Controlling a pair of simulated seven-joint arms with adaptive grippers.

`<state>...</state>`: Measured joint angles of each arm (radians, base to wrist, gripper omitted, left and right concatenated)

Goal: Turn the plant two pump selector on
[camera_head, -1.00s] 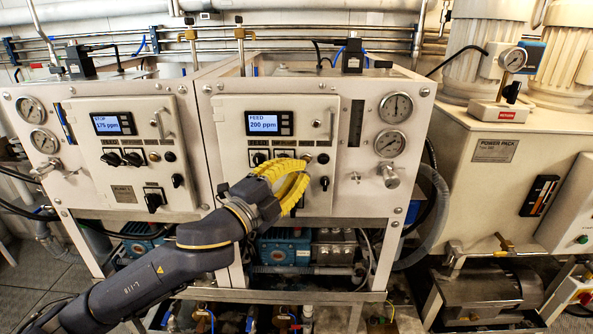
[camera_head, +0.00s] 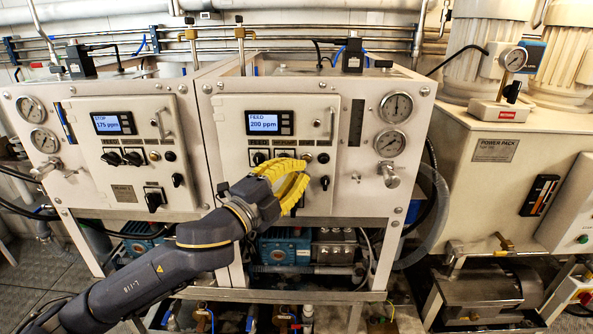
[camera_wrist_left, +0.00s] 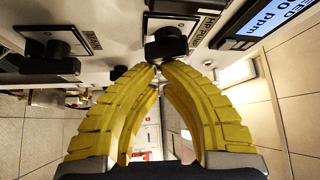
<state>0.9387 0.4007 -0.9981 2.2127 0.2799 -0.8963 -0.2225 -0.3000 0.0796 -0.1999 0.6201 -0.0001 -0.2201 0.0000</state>
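The plant two panel (camera_head: 222,185) is the right one of two white panels, and its display (camera_head: 269,122) reads FEED, 200 ppm. In the head view my left gripper's yellow fingers (camera_head: 303,173) are in front of its lower knobs and hide most of the pump selector. In the left wrist view a black knob (camera_wrist_left: 166,44) beside an HP PUMP label is right at the tips of the left gripper (camera_wrist_left: 158,66). The fingertips are nearly together and look shut, with the knob just beyond them; contact is unclear. My right gripper is not in view.
A black feed knob (camera_head: 259,158) is left of the fingers, and a small black switch (camera_head: 324,183) is to their right. The plant one panel (camera_head: 95,185) stands at left. Gauges (camera_head: 390,143) and a valve handle (camera_head: 389,176) are at right, beside the power pack (camera_head: 480,190).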

